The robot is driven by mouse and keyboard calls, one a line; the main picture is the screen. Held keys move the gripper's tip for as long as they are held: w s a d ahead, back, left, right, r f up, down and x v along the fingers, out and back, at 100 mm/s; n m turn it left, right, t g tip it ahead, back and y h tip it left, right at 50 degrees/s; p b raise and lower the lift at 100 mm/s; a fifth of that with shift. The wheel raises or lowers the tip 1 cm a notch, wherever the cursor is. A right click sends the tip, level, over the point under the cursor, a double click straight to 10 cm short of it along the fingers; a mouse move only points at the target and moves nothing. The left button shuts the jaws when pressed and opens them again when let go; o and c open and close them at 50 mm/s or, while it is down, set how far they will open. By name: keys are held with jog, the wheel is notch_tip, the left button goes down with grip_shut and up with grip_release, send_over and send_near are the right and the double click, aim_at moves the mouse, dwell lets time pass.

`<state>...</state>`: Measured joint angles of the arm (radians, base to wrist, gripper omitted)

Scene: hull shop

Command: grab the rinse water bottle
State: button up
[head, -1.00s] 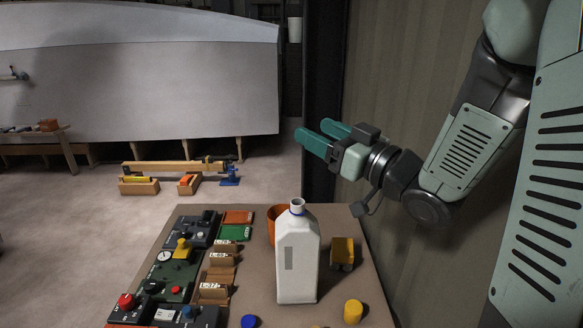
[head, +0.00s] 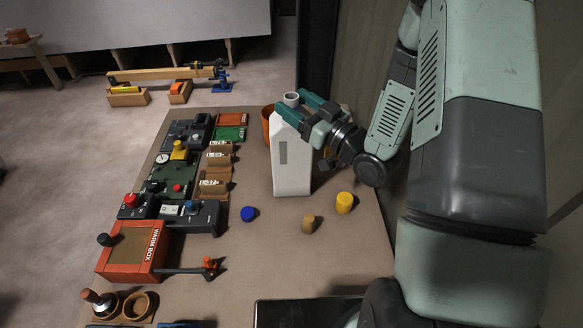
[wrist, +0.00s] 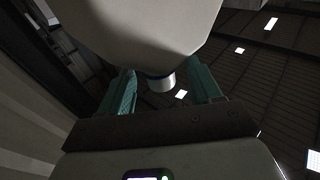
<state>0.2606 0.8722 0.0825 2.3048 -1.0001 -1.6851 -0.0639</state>
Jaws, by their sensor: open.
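A white bottle (head: 290,160) with a grey patch on its side stands upright on the table. It is the only bottle I see; no lettering on it is readable. My gripper (head: 298,106) is at the bottle's top from the right, fingers open on either side of the neck. In the wrist view the bottle (wrist: 145,25) fills the top, and its neck (wrist: 160,82) shows between the two open teal fingers (wrist: 161,88). A gap shows beside the neck on both sides. I cannot tell whether a finger touches the shoulder.
An orange pot (head: 267,124) stands close behind the bottle. A yellow cylinder (head: 344,202), a tan one (head: 309,224) and a blue cap (head: 248,213) lie in front. Control panels and a red warm box (head: 134,250) line the left side. The table's front middle is clear.

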aim_at(287, 98)
jog(key=x, duration=0.3)
jog(key=shift+w+a+r, duration=0.1)
jog(key=shift+w+a, duration=0.1)
grip_shut()
